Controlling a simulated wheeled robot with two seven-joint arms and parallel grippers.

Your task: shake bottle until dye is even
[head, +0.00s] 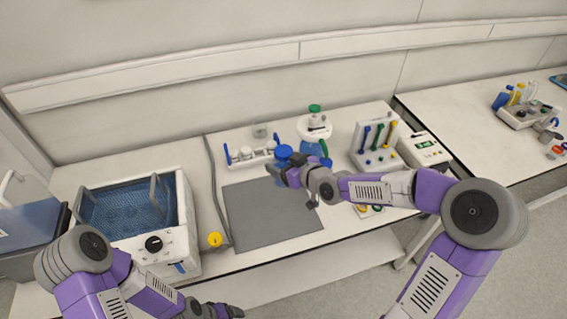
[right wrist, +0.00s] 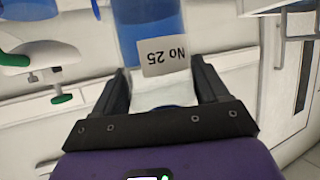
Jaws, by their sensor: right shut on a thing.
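My right gripper (head: 283,170) is shut on a bottle with a blue cap (head: 283,152), held above the back of the grey mat (head: 270,215). In the right wrist view the bottle (right wrist: 147,25) sits between the two jaws (right wrist: 163,95). Its label (right wrist: 163,57) reads "No 25" upside down in that picture. The part beyond the label is blue; the part nearer the gripper looks pale and clear. The gripper hides much of the bottle in the head view. My left gripper (head: 225,310) is low at the bottom edge, its jaws unclear.
A blue-lined bath (head: 130,210) stands left of the mat. A yellow knob (head: 215,240) is near the mat's left edge.

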